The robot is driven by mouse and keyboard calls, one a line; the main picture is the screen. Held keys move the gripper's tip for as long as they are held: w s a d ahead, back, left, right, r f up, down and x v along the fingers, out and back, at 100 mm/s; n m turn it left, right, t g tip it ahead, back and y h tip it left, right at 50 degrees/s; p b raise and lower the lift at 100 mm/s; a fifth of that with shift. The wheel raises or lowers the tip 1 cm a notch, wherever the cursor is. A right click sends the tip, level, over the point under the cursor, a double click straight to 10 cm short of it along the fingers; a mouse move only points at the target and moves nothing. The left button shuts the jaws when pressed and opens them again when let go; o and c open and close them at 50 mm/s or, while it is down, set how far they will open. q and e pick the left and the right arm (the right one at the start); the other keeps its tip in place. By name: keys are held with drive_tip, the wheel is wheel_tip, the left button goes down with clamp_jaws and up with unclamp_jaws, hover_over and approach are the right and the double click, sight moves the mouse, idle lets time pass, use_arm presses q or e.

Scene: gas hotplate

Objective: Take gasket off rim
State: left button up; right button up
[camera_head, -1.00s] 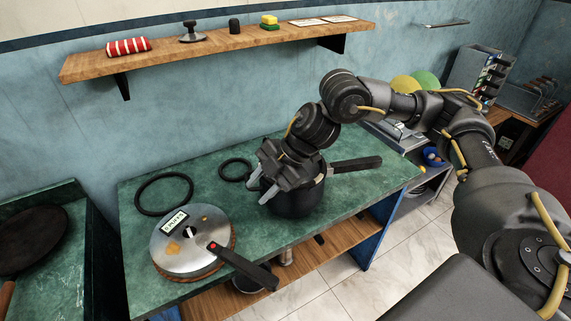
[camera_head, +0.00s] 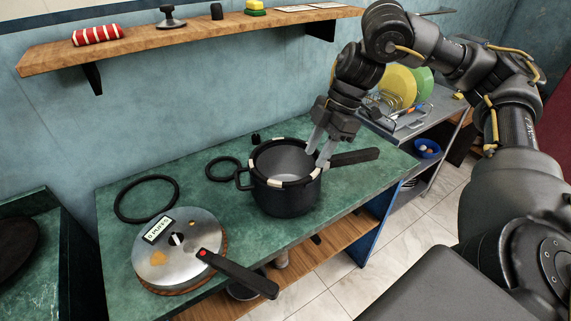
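A black pot (camera_head: 285,200) stands on the green counter, with a side handle at left and a long handle at right. A dark gasket with pale marks (camera_head: 291,184) lies around its rim. My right gripper (camera_head: 315,159) is over the right part of the rim, pointing down. Its two pale fingers are apart, one towards the pot's inside and one towards its outer right side. Whether they touch the gasket cannot be told. My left gripper is not in view.
A steel lid with a black handle (camera_head: 180,252) lies front left on the green counter (camera_head: 215,205). Two black rings lie behind it, one larger (camera_head: 146,177) and one smaller (camera_head: 208,168). A wooden shelf (camera_head: 190,35) hangs above. A dish rack with plates (camera_head: 397,88) stands right.

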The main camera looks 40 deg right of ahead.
sight(302, 180)
drive_tip(key=shift+w+a+f, duration=0.1)
drive_tip(key=shift+a+f, duration=0.1)
drive_tip(key=shift+f, duration=0.45)
drive_tip(key=shift+a+f, duration=0.2)
drive_tip(key=b+x, duration=0.1)
drive_tip(key=x, duration=0.4)
drive_tip(key=shift+w, duration=0.1)
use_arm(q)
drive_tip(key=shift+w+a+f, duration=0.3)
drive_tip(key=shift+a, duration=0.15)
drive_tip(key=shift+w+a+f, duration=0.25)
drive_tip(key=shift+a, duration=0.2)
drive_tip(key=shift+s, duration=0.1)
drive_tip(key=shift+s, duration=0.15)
use_arm(e)
clamp_jaws()
